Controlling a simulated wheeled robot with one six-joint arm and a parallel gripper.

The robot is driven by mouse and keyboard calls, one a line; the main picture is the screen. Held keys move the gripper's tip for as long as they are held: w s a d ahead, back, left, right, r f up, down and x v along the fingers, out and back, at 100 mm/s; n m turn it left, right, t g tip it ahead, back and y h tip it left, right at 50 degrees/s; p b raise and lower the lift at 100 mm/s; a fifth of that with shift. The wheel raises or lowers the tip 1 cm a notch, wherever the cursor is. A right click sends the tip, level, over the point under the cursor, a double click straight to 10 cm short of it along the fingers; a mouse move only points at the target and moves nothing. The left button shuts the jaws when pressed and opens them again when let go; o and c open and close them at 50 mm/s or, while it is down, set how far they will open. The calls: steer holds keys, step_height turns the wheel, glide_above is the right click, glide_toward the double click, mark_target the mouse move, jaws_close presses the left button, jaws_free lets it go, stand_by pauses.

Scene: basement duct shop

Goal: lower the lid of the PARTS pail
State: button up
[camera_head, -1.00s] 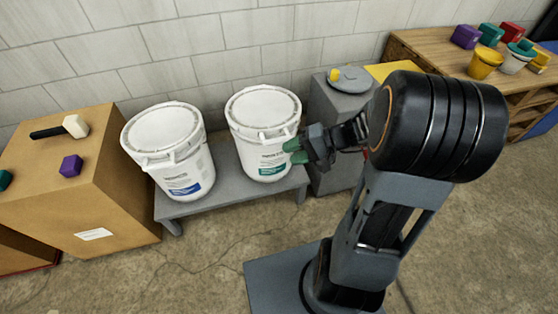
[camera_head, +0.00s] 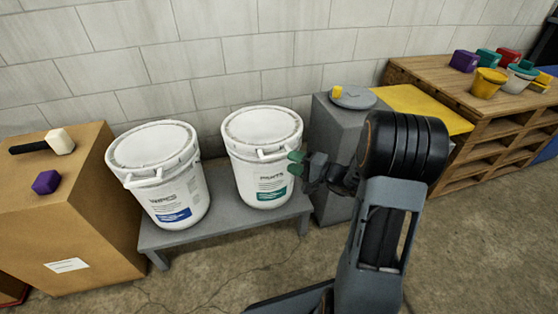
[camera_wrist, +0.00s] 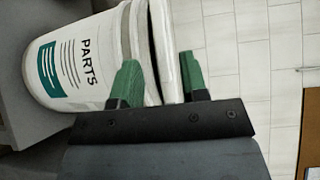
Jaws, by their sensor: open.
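The white PARTS pail (camera_head: 262,180) with a green label stands on a low grey bench. Its pale lid (camera_head: 262,125) lies over the mouth; I cannot tell whether it is fully seated. In the wrist view the pail (camera_wrist: 75,60) appears sideways, with a dark line beside the lid's edge (camera_wrist: 165,45). My gripper (camera_head: 295,163), with green fingertips, is at the pail's right side, just below rim height. In the wrist view my gripper (camera_wrist: 160,82) is open, its fingers on either side of the rim and lid edge. I cannot tell whether they touch.
A second white pail (camera_head: 170,195) with a blue label stands left on the bench (camera_head: 225,223). A cardboard box (camera_head: 70,220) bears a mallet and a purple block. A grey cabinet (camera_head: 330,135) stands close right, with a pallet table (camera_head: 430,78) beyond. A block wall is behind.

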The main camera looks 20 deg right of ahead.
mark_target(280, 157)
steer(key=shift+b+x, duration=0.45)
steer(key=shift+x, duration=2.3)
jaws_close()
